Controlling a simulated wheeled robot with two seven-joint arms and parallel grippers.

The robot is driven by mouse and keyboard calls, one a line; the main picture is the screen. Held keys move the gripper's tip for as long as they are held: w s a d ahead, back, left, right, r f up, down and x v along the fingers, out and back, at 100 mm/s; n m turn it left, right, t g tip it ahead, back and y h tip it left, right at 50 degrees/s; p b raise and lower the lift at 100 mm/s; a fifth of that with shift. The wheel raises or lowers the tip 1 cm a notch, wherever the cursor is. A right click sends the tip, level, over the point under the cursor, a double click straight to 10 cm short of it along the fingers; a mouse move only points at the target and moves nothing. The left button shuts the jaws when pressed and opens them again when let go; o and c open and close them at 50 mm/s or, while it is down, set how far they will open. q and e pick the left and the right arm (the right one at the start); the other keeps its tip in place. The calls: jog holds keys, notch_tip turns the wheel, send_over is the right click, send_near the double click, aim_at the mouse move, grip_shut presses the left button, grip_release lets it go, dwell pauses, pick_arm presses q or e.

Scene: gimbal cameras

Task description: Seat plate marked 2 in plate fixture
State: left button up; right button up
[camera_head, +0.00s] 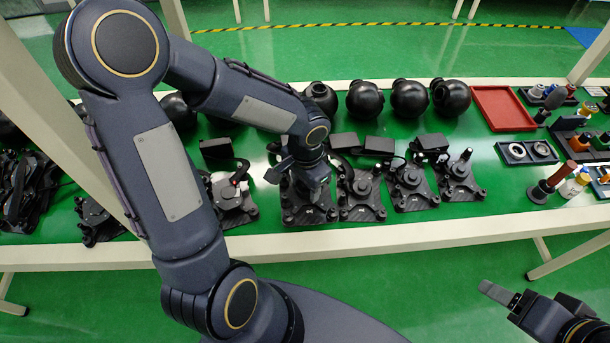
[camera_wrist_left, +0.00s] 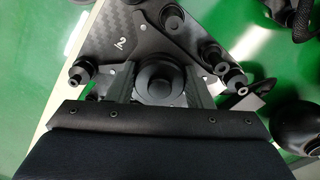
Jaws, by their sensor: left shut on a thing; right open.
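The plate marked 2 (camera_wrist_left: 125,40) is a dark carbon-textured plate with a white "2", round black posts and a round hub (camera_wrist_left: 160,78). In the left wrist view my left gripper (camera_wrist_left: 165,90) has a finger on each side of the hub and is shut on the plate's hub. In the head view my left gripper (camera_head: 313,185) points down over a dark plate (camera_head: 310,215) near the table's front edge. My right gripper (camera_head: 492,290) is open and empty at the lower right, clear of the table. I cannot tell which item is the plate fixture.
Similar dark plates with hubs (camera_head: 410,180) stand along the table's front edge to both sides. Black spheres (camera_head: 410,98) line the back. A red tray (camera_head: 502,108), a two-ring holder (camera_head: 527,152) and small coloured parts lie at the right. My left arm hides some of the left table.

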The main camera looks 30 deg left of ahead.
aim_at(309, 223)
pick_arm(q)
jog(key=s+d, duration=0.1)
jog(key=s, duration=0.1)
jog(key=s+d+b, duration=0.1)
jog(key=s, duration=0.1)
jog(key=s+d+b, duration=0.1)
jog(key=s+d, duration=0.1)
jog(key=shift+s, duration=0.3)
jog(key=s+d+b, duration=0.1)
jog(key=s+d, duration=0.3)
jog(key=s, duration=0.3)
jog(key=shift+d+b, duration=0.25)
jog(key=shift+b, duration=0.05)
jog(key=s, duration=0.1)
jog(key=s+d, duration=0.1)
jog(key=s, duration=0.1)
jog(key=s+d+b, duration=0.1)
jog(key=shift+s+d+f, duration=0.1)
jog(key=shift+s+d, duration=0.1)
jog(key=shift+s, duration=0.05)
jog(key=shift+c, duration=1)
jog(key=shift+s+d, duration=0.25)
jog(key=shift+s, duration=0.3)
jog(key=shift+c, duration=0.7)
